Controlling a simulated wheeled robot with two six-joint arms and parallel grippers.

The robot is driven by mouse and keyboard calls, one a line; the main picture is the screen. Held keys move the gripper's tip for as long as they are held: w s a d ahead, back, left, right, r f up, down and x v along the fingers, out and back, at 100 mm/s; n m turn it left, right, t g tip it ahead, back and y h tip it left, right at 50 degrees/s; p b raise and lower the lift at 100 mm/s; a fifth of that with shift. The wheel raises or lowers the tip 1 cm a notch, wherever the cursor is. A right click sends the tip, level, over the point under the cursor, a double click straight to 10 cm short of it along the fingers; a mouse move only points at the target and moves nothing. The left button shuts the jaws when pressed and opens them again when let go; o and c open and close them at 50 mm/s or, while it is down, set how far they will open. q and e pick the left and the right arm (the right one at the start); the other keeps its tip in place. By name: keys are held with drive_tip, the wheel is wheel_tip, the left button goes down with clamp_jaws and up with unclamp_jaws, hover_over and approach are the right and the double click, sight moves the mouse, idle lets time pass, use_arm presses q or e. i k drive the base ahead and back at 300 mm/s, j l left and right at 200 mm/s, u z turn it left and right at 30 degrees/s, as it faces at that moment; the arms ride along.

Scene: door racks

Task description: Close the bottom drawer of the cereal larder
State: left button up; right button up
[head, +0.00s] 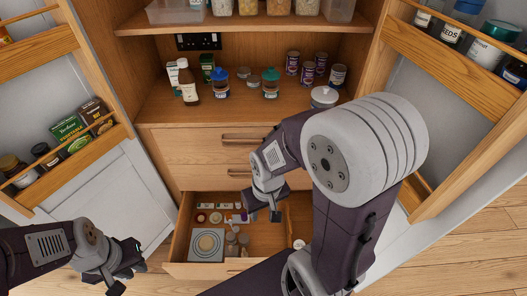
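The cereal larder stands ahead with both doors swung wide. Its bottom drawer (222,268) is pulled out, with its wooden front toward me. Inside it I see a square grey item with a round dial, small jars and small packets. My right gripper (261,214) is open above the drawer's interior, nearer its right side; whether it touches anything is unclear. My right arm hides part of the drawer's right side and front edge. My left gripper (129,279) is open and empty, left of the drawer front and apart from it.
Two closed drawer fronts (190,150) sit above the open drawer. The shelf (225,110) above holds jars, a bottle and cans. The left door (110,190) and right door (465,150) carry stocked racks and flank the drawer. Wooden floor (490,235) shows at right.

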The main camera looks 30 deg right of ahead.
sight(267, 239)
drive_tip(key=z, duration=1.5)
drive_tip(key=k+j, duration=0.25)
drive_tip(key=k, duration=0.3)
drive_tip(key=k+j+u, duration=0.1)
drive_tip(key=k+j, duration=0.2)
drive_tip(key=k, duration=0.25)
drive_tip(key=i+j+z, duration=0.1)
drive_tip(key=i+j, duration=0.25)
drive_tip(key=i, duration=0.15)
